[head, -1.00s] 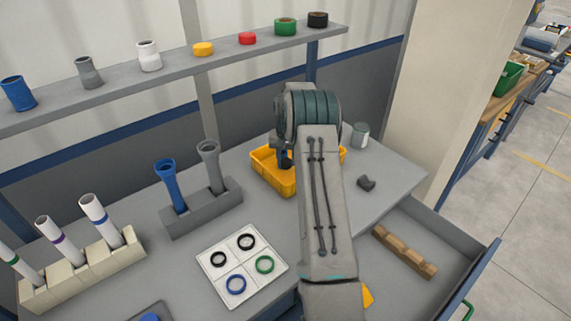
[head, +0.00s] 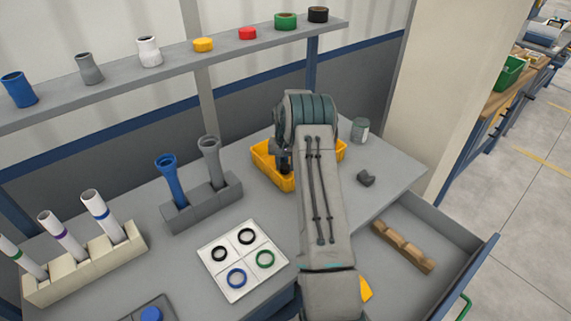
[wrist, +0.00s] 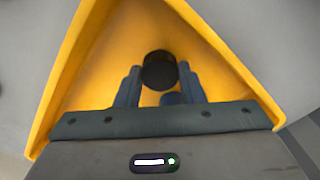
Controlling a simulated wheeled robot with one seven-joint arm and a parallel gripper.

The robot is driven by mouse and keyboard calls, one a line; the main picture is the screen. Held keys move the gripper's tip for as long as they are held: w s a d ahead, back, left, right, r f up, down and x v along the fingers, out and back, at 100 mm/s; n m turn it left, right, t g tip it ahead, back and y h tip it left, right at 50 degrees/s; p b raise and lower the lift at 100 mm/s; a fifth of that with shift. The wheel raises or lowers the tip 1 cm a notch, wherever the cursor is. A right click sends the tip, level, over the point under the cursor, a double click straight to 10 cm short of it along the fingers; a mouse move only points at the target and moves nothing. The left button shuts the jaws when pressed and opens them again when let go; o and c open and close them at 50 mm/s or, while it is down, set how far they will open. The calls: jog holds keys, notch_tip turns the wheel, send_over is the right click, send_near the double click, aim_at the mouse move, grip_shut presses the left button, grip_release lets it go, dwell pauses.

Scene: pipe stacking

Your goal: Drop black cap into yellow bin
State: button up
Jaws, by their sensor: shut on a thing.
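The black cap (wrist: 159,74) shows in the wrist view between the two fingertips of my gripper (wrist: 159,69), which is shut on it. Beneath the cap is the inside of the yellow bin (wrist: 62,88), with its walls on both sides of the fingers. A blue thing (wrist: 172,99) shows partly below the cap, between the fingers; most of it is hidden. In the head view the yellow bin (head: 266,169) stands on the table, and my arm covers its middle. The cap cannot be made out there.
A grey can (head: 360,130) and a dark grey V-shaped piece (head: 366,179) are right of the bin. A grey holder (head: 205,206) with two pipes stands left. An open drawer (head: 455,252) holds a wooden block (head: 404,247). A shelf (head: 230,52) carries several fittings.

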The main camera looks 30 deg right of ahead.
jog(key=shift+f, duration=0.25)
jog(key=o, duration=1)
jog(key=shift+r, duration=0.1)
